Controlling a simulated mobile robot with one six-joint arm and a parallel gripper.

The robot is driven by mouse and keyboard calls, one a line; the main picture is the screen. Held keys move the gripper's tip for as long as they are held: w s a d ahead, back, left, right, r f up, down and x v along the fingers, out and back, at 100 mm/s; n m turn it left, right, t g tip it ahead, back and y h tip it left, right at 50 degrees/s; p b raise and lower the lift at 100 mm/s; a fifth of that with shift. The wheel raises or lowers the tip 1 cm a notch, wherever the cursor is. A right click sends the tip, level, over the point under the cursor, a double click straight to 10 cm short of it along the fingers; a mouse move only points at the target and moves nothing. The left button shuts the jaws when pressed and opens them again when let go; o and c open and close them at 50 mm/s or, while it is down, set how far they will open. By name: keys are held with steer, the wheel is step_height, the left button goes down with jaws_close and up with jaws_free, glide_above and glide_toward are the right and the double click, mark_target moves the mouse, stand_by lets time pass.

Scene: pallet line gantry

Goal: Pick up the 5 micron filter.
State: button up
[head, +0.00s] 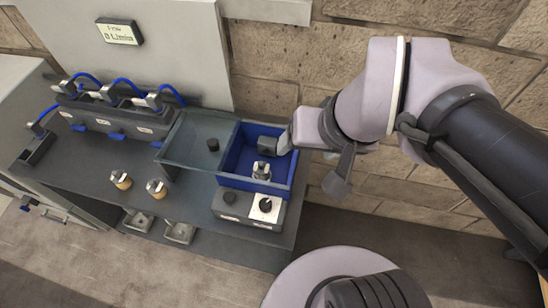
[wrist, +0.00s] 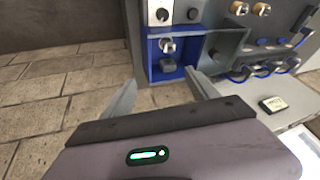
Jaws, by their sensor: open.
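I cannot tell which piece is the 5 micron filter, as no such marking is readable. Two silver-topped pieces with tan bases, a left one (head: 120,180) and a right one (head: 156,188), stand upright on the dark bench. A silver piece (head: 261,170) and a dark block (head: 268,144) sit inside the blue bin (head: 225,160); the wrist view shows the silver piece (wrist: 167,45) and dark block (wrist: 168,60) too. My gripper (head: 287,140) is at the bin's right rim, partly hidden by my wrist. In the wrist view my gripper (wrist: 160,77) is open and empty.
A grey block (head: 222,207) with a white plate stands in front. A manifold (head: 110,118) with blue hoses is at the back left. The stone wall (head: 270,60) is close behind.

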steer(key=w+a+f+n+g+p, duration=0.2)
steer(key=w+a+n+p, duration=0.15)
steer(key=w+n, duration=0.35)
steer(key=n+g+h+p, duration=0.1)
steer(key=n+g+h, duration=0.15)
steer(key=n, duration=0.25)
glide_above(262, 168)
step_height(262, 168, down, 10)
steer(key=r, duration=0.1)
steer(key=shift+n+y, duration=0.25)
steer(key=shift+n, duration=0.05)
steer(key=f+b, duration=0.1)
steer(key=f, duration=0.3)
steer(key=f+b, duration=0.1)
steer(key=f, duration=0.2)
steer(key=f+b, duration=0.2)
steer(key=f, duration=0.2)
steer(key=shift+w+a+f, duration=0.1)
steer(key=shift+w+f, duration=0.25)
step_height(262, 168, down, 6)
steer(key=b, duration=0.3)
steer(key=shift+w, duration=0.1)
steer(key=shift+r, duration=0.1)
steer(key=shift+c, duration=0.7)
jaws_close()
